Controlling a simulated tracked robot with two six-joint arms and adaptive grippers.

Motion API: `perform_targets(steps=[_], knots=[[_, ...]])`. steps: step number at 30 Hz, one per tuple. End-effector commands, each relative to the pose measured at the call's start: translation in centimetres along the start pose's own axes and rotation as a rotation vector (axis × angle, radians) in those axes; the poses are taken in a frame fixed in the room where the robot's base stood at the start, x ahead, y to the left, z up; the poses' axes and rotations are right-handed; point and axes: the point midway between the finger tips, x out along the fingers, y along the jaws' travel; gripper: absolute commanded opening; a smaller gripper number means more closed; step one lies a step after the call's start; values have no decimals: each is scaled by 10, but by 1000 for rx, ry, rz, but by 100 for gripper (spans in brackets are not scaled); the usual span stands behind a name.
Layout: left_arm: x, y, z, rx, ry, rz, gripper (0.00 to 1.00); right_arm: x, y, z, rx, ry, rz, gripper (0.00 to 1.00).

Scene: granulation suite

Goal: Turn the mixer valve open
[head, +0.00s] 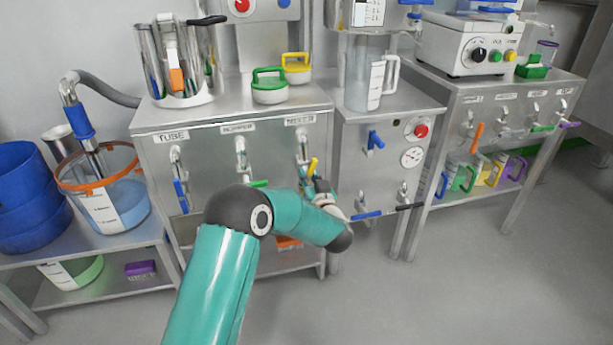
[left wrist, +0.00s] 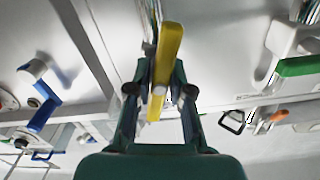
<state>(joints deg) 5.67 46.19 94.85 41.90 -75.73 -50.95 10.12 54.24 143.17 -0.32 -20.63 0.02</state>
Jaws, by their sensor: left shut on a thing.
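The mixer valve (head: 303,145) is the rightmost of the three valves on the middle steel cabinet, under the label "MIXER". Its yellow handle (head: 312,167) shows as a short, slightly slanted piece above my left gripper (head: 317,184). In the left wrist view the yellow handle (left wrist: 167,50) stands nearly upright between both fingers of the left gripper (left wrist: 160,88). The left gripper is shut on it. The arm and gripper hide part of the valve's surroundings in the head view. My right gripper is not in view.
The tube valve's blue handle (head: 181,195) points down; the hopper valve's green handle (head: 258,184) lies roughly level. Right of the gripper, a second cabinet (head: 380,155) carries a blue lever (head: 367,215) and a black lever (head: 409,207). Open floor (head: 480,285) lies at front right.

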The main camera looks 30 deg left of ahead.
Motion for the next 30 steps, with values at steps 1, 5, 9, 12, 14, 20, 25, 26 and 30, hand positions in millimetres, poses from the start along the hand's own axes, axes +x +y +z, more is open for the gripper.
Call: perform_targets(steps=[1,5,9,12,14,20,25,26,30], knots=[[-3,4,6,7,-12,11,0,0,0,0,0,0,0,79],[-3,4,6,7,-12,12,0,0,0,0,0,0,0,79],[-3,4,6,7,-12,12,0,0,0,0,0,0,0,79],[-3,4,6,7,-11,12,0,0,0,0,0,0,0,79],[-3,4,6,7,-11,12,0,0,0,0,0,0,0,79],[-3,4,6,7,-11,12,0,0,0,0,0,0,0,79],[-2,4,5,6,-9,11,44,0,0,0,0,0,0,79],[-2,4,4,5,-8,10,46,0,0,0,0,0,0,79],[-1,2,3,4,-5,6,46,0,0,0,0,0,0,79]])
